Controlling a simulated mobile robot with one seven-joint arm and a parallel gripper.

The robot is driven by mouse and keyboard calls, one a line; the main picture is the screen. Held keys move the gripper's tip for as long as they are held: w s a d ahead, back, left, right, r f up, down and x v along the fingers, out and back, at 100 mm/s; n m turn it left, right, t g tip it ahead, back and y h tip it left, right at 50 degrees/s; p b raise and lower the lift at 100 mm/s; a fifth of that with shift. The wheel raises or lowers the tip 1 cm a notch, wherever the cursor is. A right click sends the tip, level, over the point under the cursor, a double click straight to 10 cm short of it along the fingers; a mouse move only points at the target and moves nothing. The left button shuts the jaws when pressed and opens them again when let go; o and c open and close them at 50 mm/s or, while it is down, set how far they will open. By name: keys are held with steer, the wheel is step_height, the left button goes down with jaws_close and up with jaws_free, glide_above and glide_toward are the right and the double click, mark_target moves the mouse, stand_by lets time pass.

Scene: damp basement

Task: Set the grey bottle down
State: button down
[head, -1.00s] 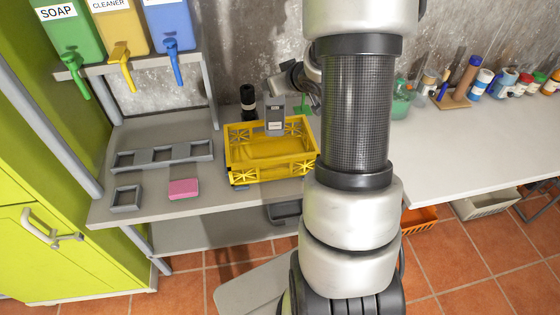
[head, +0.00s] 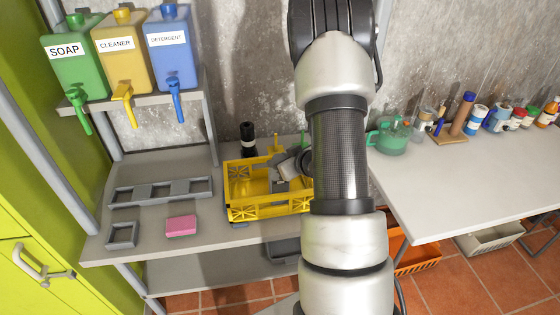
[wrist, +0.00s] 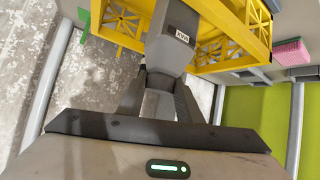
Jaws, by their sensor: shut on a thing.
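The grey bottle (wrist: 172,38), with a small white label, is between the jaws of my gripper (wrist: 158,98) in the wrist view. The gripper is shut on it. In the head view my gripper (head: 292,166) is low at the right part of the yellow crate (head: 268,211), and a little of the bottle (head: 280,186) shows within the crate's outline. Yellow crate walls (wrist: 241,22) flank the bottle in the wrist view. The bottle's far end is partly out of view, and I cannot tell whether it touches the crate floor.
A black bottle (head: 248,138) stands behind the crate. A pink sponge (head: 181,226), a small grey tray (head: 122,236) and a long grey divided tray (head: 160,191) are to the left. A green watering can or jug (head: 389,137) stands right of my arm.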

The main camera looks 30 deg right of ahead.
steer(key=shift+f, duration=0.1)
steer(key=c, duration=1.3)
jaws_free()
steer(key=shift+o, duration=0.2)
steer(key=shift+r, duration=0.2)
steer(key=a+v, duration=0.1)
steer(key=v, duration=1.1)
steer(key=shift+d, duration=0.45)
